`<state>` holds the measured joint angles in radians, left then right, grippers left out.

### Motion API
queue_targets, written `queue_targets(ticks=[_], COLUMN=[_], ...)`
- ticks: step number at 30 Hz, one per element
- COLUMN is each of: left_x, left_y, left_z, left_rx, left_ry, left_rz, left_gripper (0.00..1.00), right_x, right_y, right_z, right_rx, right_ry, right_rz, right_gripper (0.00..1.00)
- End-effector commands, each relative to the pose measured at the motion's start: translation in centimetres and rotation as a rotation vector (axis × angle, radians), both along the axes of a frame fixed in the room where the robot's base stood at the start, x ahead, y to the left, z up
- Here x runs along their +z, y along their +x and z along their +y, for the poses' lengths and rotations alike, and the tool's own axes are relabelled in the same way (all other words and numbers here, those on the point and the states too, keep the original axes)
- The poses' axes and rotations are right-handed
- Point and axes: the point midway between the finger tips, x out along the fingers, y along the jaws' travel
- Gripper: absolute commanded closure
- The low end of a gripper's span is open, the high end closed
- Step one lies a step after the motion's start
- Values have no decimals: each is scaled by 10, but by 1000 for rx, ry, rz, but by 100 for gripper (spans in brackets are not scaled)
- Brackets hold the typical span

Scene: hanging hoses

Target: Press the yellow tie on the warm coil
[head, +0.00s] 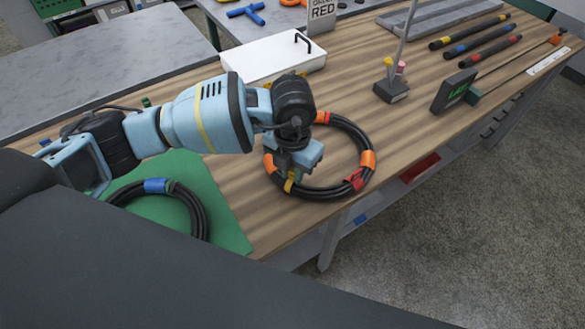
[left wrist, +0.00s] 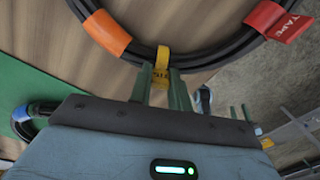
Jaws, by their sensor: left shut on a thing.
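The warm coil (head: 330,190) is a black hose ring lying on the wooden bench, with orange bands and a red tape label around it. It also shows at the top of the left wrist view (left wrist: 205,55). The yellow tie (head: 289,184) is on the coil's near left side. In the left wrist view, the yellow tie (left wrist: 162,62) wraps the hose and its tail runs down between my fingers. My left gripper (head: 291,176) is over that edge of the coil, its fingers (left wrist: 161,88) shut on the tie. My right gripper is not in view.
A second black coil with a blue band (head: 157,186) lies on a green mat (head: 226,215) at the left. A white box (head: 262,58) stands behind. A small dark display (head: 454,91) and several banded rods (head: 470,30) are at the right. The bench's front edge is close to the coil.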

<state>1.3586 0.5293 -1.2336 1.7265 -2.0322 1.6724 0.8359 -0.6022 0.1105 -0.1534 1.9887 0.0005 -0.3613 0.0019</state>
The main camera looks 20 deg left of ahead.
Motion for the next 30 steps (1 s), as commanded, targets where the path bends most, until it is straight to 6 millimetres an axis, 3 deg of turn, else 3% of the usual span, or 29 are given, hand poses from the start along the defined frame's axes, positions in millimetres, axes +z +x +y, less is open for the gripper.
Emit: queue_targets(ticks=[30], left_x=[-14], left_y=[0], left_z=[0], left_rx=[0], left_ry=[-1], left_rz=[1], left_gripper=[100], right_x=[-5], right_y=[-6], right_z=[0], right_rx=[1], right_ry=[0], right_rz=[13], right_gripper=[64])
